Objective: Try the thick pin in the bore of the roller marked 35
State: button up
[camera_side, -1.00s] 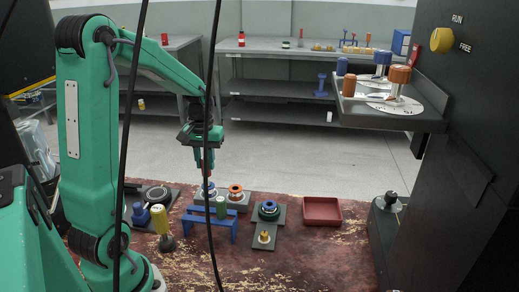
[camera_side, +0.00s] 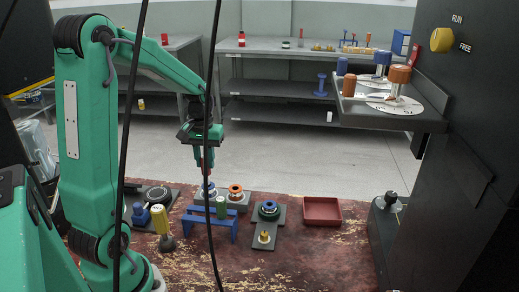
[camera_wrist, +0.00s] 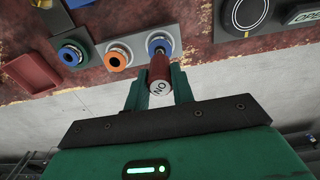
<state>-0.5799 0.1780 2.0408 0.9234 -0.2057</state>
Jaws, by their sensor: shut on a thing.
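My gripper (camera_side: 205,160) is shut on a dark red pin (camera_wrist: 160,69) whose pale end reads "NO". In the wrist view the pin's far end overlaps the blue-ringed roller (camera_wrist: 152,39). In the side view this roller (camera_side: 210,187) lies just below the pin; whether the tip is in the bore cannot be told. An orange-ringed roller (camera_wrist: 116,58) sits beside it on the same grey plate, also in the side view (camera_side: 236,191). A dark green roller with a blue centre (camera_wrist: 70,54) is on another plate. No 35 marking is legible.
A blue rack (camera_side: 209,222) with a green pin (camera_side: 221,207) stands in front of the rollers. A red tray (camera_side: 321,211) lies right. A dark machine (camera_side: 450,160) rises at the right. Black cables hang across the side view.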

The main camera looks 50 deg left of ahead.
jog(key=shift+r, duration=0.65)
jog(key=shift+r, duration=0.7)
jog(key=shift+r, duration=0.35)
jog(key=shift+r, duration=0.35)
jog(key=shift+r, duration=0.25)
